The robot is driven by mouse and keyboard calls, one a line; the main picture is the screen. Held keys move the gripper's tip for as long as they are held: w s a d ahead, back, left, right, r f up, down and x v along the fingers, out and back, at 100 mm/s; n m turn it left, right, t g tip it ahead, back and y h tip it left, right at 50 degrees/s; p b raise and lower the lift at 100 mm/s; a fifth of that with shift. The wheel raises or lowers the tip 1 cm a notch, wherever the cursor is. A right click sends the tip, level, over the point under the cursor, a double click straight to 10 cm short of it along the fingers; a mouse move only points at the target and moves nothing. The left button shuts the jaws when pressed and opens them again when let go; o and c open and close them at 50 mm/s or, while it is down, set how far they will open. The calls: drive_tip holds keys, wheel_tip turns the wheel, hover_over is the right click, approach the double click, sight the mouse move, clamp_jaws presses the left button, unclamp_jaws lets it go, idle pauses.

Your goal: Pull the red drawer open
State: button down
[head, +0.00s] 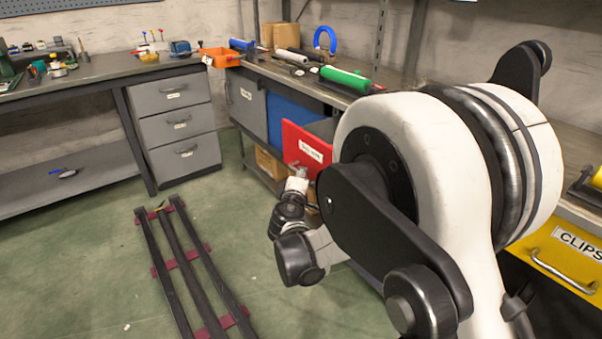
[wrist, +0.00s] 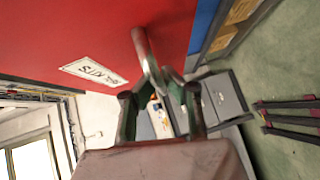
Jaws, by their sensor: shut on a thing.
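The red drawer (head: 304,146) is in the bench's front, right of centre in the head view. Its flat front has a white label and fills the upper left of the wrist view (wrist: 80,35). A metal handle (wrist: 143,48) stands out from it. My gripper (wrist: 158,80) is shut on this handle, its two fingers meeting around the bar. In the head view my gripper (head: 302,172) is small at the drawer's front, and my arm hides the area to the right.
A blue drawer (head: 288,116) is beside the red one, with a grey drawer (head: 247,98) farther left. A grey drawer unit (head: 178,122) stands at the corner. Dark rails (head: 172,240) lie on the floor. A yellow drawer (head: 565,262) is at right. Green floor around is open.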

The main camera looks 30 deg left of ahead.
drive_tip(key=shift+s+a, duration=0.15)
drive_tip(key=shift+s, duration=0.2)
drive_tip(key=c, duration=1.8)
unclamp_jaws()
drive_tip(key=v, duration=1.2)
